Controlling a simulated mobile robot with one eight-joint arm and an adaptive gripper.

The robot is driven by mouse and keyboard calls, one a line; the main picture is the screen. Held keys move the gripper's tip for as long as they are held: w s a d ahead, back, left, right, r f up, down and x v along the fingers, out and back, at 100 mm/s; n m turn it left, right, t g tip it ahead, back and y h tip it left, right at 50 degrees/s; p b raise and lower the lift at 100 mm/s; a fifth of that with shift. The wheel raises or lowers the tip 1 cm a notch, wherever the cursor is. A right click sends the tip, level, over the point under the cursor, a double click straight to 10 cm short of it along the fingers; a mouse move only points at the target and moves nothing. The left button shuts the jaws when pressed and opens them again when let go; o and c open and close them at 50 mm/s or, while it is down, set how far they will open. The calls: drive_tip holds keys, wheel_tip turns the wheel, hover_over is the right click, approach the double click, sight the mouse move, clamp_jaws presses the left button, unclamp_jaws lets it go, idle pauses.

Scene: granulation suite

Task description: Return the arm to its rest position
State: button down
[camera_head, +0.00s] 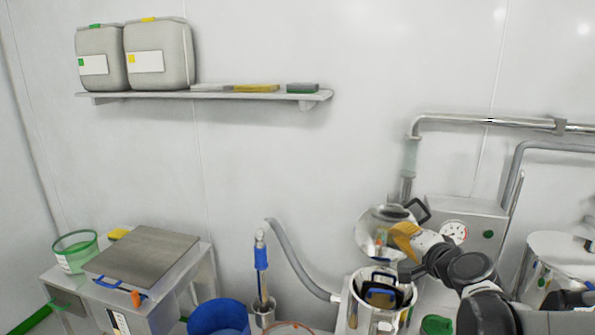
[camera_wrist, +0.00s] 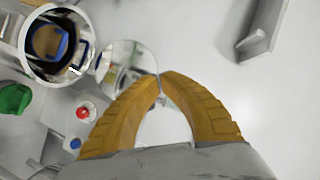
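My gripper (camera_head: 400,232) has orange-yellow fingers and is at the right of the head view, in front of a round shiny metal lid (camera_head: 372,236). In the wrist view my gripper (camera_wrist: 159,76) has its two curved fingertips together, with nothing clearly visible between them. The round lid (camera_wrist: 122,58) shows just behind the tips; whether they touch it is unclear. My arm reaches in from the lower right of the head view. An open metal vessel (camera_head: 357,300) stands below the gripper with a dark, blue-and-tan object (camera_head: 381,296) inside.
A steel pipe (camera_head: 480,119), a gauge (camera_head: 453,231) and a grey housing (camera_head: 470,212) are close behind the arm. A grey hose (camera_head: 297,264) runs left of the vessel. A wall shelf (camera_head: 200,95) holds two jugs. A bench scale (camera_head: 145,255) stands far left.

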drive_tip(key=s+a+f+n+g+b, duration=0.2)
drive_tip(key=s+a+f+n+g, duration=0.15)
drive_tip(key=s+a, duration=0.4)
drive_tip(key=s+f+n+g+h+b, duration=0.1)
drive_tip(key=s+f, duration=0.4)
drive_tip(key=s, duration=0.5)
drive_tip(key=s+d+f+n+g+h+b, duration=0.1)
drive_tip(key=s+f+n+g+b, duration=0.2)
drive_tip(key=s+f+n, duration=0.3)
drive_tip(key=s, duration=0.4)
drive_tip(key=shift+s+f, duration=0.15)
drive_tip(key=shift+s, duration=0.15)
